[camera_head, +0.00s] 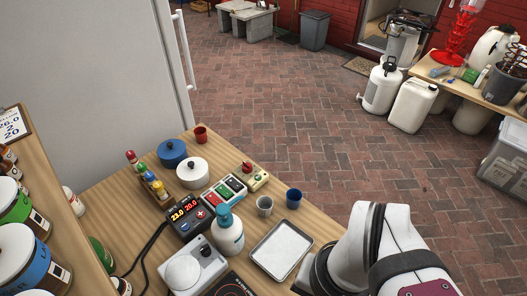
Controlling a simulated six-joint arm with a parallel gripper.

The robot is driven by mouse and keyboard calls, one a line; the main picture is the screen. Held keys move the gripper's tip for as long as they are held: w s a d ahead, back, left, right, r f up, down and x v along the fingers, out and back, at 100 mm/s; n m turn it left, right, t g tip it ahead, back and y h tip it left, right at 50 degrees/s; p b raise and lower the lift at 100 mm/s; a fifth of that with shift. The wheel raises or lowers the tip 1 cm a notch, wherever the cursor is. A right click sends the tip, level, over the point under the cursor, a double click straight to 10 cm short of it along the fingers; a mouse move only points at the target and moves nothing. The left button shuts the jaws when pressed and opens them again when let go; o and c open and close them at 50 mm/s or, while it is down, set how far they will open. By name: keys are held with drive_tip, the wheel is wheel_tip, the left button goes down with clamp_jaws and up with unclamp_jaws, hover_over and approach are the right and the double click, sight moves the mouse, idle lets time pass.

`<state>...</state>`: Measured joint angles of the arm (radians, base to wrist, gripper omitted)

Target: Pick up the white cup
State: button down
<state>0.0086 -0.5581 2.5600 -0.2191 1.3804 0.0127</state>
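The white cup (264,206) stands upright on the wooden table, its open top facing up. It is just left of a dark blue cup (293,198), with a small gap between them, and behind the metal tray. My arm, white with dark joints, shows at the lower right, in front of the table's right edge and apart from the cup. The fingers of my gripper do not show in this view.
A metal tray (281,250) lies in front of the cup. A white bottle with a teal cap (228,234) and a controller with red digits (187,215) stand to its left. A button box (224,190), lidded pots (192,172) and a red cup (201,134) are farther back.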

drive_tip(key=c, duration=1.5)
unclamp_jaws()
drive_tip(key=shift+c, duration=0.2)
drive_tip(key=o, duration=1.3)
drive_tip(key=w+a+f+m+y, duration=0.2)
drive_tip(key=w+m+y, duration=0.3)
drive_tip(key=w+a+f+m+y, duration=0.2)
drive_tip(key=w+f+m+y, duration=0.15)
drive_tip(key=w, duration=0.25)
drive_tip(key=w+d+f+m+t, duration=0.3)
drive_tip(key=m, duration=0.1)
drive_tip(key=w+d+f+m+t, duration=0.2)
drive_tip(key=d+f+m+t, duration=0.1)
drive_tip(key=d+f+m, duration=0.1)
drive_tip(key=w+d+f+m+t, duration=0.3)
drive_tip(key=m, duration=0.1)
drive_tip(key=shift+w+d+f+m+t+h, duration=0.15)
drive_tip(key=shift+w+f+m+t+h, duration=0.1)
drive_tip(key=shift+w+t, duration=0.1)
approach(270, 213)
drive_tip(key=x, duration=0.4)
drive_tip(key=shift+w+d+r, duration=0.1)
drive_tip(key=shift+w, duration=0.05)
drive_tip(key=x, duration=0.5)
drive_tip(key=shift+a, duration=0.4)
